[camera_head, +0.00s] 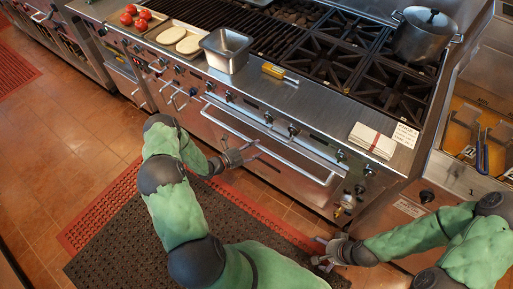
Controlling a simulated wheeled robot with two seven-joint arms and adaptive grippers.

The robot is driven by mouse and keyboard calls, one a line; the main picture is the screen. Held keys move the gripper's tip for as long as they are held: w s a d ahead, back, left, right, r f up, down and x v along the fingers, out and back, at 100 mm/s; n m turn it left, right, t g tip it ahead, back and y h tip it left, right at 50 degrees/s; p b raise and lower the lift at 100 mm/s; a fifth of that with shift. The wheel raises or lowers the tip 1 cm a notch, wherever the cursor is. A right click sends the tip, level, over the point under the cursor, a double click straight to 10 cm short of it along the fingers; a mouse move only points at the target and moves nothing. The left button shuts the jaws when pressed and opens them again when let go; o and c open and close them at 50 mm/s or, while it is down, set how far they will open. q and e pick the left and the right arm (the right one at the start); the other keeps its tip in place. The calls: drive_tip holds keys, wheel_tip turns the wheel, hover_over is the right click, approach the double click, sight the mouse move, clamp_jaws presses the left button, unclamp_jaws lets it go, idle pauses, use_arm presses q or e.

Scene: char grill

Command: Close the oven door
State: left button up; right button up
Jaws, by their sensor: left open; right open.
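The oven door (262,153) is on the front of the steel range, with a long bar handle (270,142) along its top edge. The door looks near upright; whether a small gap remains at its top I cannot tell. My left gripper (250,153) is open and empty in front of the left part of the door, close to it; contact cannot be told.
The range top holds a steel pan (226,50), a folded towel (372,141), a yellow-handled tool (279,73) and a pot (424,35). A fryer (475,135) stands at right. A dark mat (150,245) covers the floor; tiles at left are clear.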

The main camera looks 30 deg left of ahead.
sight(263, 137)
use_arm(q)
drive_tip(key=shift+x, duration=0.8)
clamp_jaws()
drive_tip(key=w, duration=0.3)
drive_tip(key=w+b, duration=0.1)
drive_tip(key=w, duration=0.1)
drive_tip(key=shift+d+r, duration=0.2)
drive_tip(key=shift+r, duration=0.2)
drive_tip(key=shift+s+r, duration=0.1)
drive_tip(key=shift+s, duration=0.05)
drive_tip(key=shift+c, duration=1.9)
unclamp_jaws()
drive_tip(key=o, duration=0.4)
drive_tip(key=shift+w, duration=0.25)
drive_tip(key=shift+s, duration=0.15)
